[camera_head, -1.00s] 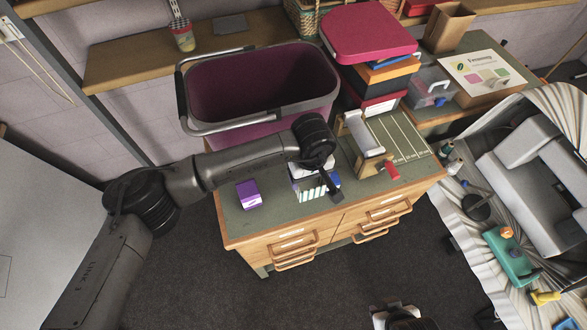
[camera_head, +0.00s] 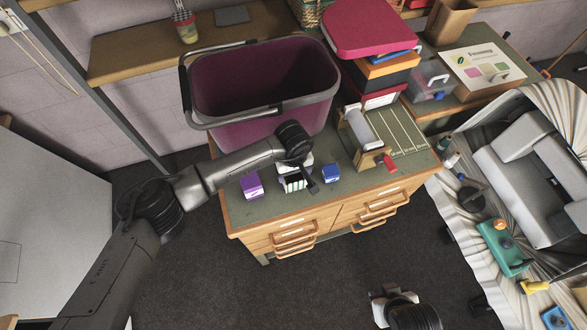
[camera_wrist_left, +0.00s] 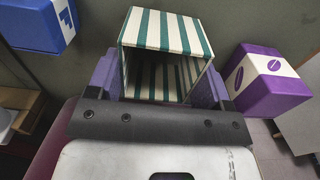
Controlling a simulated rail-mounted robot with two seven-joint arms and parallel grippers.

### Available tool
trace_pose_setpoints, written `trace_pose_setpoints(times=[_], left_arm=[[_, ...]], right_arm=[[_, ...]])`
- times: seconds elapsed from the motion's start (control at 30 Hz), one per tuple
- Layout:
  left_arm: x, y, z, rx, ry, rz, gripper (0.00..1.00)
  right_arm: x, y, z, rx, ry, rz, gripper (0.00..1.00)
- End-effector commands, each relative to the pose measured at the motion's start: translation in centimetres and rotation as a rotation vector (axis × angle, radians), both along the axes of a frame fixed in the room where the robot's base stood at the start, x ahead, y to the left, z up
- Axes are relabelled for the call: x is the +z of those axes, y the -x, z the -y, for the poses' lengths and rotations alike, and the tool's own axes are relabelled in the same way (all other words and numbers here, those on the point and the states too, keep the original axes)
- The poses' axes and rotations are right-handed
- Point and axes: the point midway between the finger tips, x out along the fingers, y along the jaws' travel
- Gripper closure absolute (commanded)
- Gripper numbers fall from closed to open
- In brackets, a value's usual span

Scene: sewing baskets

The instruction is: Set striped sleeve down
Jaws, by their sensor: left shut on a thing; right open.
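The green-and-white striped sleeve (camera_head: 293,185) is a small open-ended box. My left gripper (camera_head: 299,178) is shut on it, over the green worktop (camera_head: 346,195) of the drawer cabinet. In the left wrist view the sleeve (camera_wrist_left: 165,32) sits between the purple finger pads with its hollow inside showing. I cannot tell whether its underside touches the worktop. A purple-and-white box (camera_head: 252,187) stands to its left and a blue-and-white box (camera_head: 331,173) to its right, both apart from it. My right gripper (camera_head: 381,305) is open, low over the floor and away from the cabinet.
A large purple basket (camera_head: 262,130) with a grey rim stands behind the sleeve. A wooden stand with a white roll (camera_head: 363,130) and a red-ended part is to the right. Stacked boxes (camera_head: 385,72) rise behind it. The worktop's front edge is close.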

Motion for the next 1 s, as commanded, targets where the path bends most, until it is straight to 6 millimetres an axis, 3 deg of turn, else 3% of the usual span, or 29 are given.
trace_pose_setpoints(times=[0.33, 0.37, 0.6, 1.0], left_arm=[[-0.44, -0.01, 0.01, 0.000, 0.000, 0.001, 0.65], [-0.31, 0.00, 0.01, 0.000, 0.000, 0.000, 0.25], [-0.26, 0.00, 0.00, 0.000, 0.000, 0.000, 0.02], [0.50, -0.08, 0.02, 0.000, 0.000, 0.002, 0.01]], right_arm=[[-0.68, -0.03, 0.06, 0.000, 0.002, 0.000, 0.57], [-0.55, -0.03, 0.05, 0.001, 0.001, 0.000, 0.57], [-0.47, -0.03, -0.11, -0.003, -0.004, 0.000, 0.57], [-0.07, -0.05, -0.25, -0.006, -0.009, 0.002, 0.57]])
